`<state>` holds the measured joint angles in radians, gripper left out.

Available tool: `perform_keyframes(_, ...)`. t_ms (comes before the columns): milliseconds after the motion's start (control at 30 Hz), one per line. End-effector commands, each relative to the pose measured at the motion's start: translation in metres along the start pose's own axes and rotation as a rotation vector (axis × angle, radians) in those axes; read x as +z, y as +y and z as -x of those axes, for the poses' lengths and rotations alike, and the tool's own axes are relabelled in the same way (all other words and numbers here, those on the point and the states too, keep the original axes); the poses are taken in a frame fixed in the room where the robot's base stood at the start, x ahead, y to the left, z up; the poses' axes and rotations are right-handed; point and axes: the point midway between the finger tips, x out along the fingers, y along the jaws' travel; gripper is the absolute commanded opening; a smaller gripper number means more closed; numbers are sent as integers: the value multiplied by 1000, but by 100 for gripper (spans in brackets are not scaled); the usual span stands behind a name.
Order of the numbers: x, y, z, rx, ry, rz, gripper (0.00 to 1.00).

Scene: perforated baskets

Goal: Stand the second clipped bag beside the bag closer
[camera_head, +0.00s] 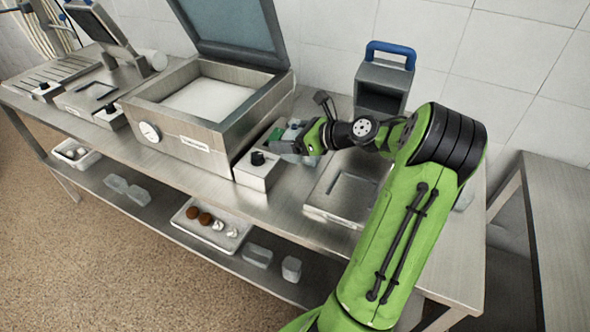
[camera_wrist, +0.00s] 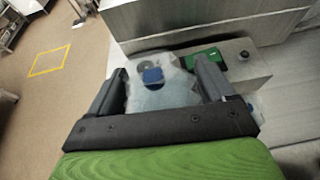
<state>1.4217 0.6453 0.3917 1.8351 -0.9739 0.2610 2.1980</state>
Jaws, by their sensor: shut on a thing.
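My gripper (camera_wrist: 160,68) is shut on a translucent pale bag (camera_wrist: 150,97) with a blue clip (camera_wrist: 153,76); one finger stands on each side of it. In the head view my gripper (camera_head: 284,147) is over the bench, behind the small control box with a black knob (camera_head: 258,172). I cannot clearly make out another clipped bag.
A steel chamber (camera_head: 205,130) with a raised lid and gauge stands left of my gripper. A flat steel plate with a recess (camera_head: 345,190) lies to its right. A green object (camera_wrist: 204,59) is close beside my right finger. Trays and clear containers sit on the lower shelf (camera_head: 150,210).

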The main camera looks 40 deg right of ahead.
Motion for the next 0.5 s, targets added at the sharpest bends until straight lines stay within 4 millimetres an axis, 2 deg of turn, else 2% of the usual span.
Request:
perform_keyframes(100,-9,-2,17,28,-1,12,41)
perform_keyframes(167,-14,-1,17,34,-1,12,41)
perform_keyframes(500,-75,0,-10,38,-2,8,41)
